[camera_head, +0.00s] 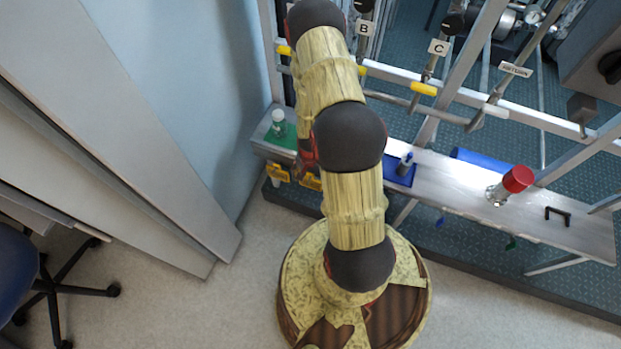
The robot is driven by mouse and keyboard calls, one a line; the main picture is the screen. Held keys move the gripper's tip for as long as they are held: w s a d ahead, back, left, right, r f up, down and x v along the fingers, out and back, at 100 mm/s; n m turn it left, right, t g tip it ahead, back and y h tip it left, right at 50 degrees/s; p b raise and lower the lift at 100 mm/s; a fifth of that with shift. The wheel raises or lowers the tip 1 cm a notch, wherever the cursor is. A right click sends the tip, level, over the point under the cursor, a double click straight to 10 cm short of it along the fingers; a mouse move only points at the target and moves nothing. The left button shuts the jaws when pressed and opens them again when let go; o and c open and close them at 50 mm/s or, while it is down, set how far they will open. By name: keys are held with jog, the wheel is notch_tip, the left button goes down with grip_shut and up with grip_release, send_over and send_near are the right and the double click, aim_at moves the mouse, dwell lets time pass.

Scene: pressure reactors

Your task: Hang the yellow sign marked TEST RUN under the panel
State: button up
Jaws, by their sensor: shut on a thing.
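Two small yellow signs hang at the front edge of the shelf, left of the middle. The left sign (277,173) shows clear of my arm. The right sign (312,182) is partly hidden behind my arm. Their lettering is too small to read, so I cannot tell which is marked TEST RUN. My gripper (308,168) is mostly hidden behind my arm; a dark and red part shows just above the right sign. It is shut on that sign, though the fingertips are not clear. A grey panel (592,55) with a black knob is at the upper right, cut off by the frame edge.
The shelf (460,190) bears a white-capped bottle (278,122) on a green mat, a blue mat (399,172), a red-capped vessel (510,184) and a black handle (558,215). Metal rails and lettered valves stand behind. A chair (40,280) is at left; front floor is clear.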

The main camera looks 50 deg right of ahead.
jog(key=shift+d+f, duration=0.15)
jog(key=shift+f, duration=0.4)
jog(key=shift+f+b, duration=0.2)
jog(key=shift+b, duration=0.1)
jog(key=o, duration=1.2)
